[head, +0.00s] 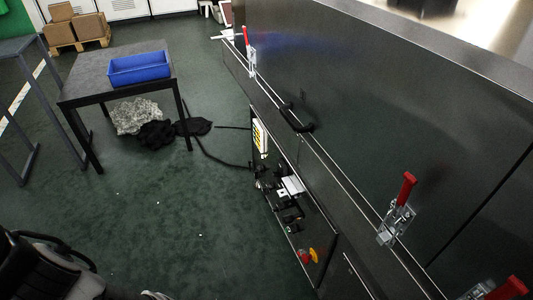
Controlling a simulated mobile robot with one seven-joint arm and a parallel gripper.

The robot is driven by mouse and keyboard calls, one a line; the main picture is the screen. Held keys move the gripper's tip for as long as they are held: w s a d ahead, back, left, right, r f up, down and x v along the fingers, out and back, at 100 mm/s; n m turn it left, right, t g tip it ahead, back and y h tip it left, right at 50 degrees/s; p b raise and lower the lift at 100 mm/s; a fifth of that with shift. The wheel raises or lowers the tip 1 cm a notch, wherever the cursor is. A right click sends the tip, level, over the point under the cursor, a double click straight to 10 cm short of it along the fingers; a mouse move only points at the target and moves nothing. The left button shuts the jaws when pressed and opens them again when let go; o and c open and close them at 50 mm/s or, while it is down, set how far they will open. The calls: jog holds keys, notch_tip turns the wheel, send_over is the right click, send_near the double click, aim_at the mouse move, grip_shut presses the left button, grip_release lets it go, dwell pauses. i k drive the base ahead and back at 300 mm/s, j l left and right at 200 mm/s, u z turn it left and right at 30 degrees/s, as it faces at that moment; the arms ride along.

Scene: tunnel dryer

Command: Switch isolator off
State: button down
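A small red and yellow part (308,256), which looks like the isolator switch, sits low on the side of the dark dryer (390,130). I see it steeply from above, so I cannot tell which way its handle is turned. My gripper is not in view. A dark part of my own body fills the bottom left corner, apart from the switch.
Red-handled toggle clamps (398,212) and a black handle (296,118) stick out from the dryer. Fittings (288,190) show in its lower opening. A table (95,86) with a blue bin (140,68) stands left, dark cloth beneath. Green floor between is mostly clear.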

aim_at(275, 174)
jog(key=i+j, duration=0.35)
jog(key=i, duration=0.15)
jog(key=i+j+z, duration=0.1)
jog(key=i+j, duration=0.25)
jog(key=i, duration=0.2)
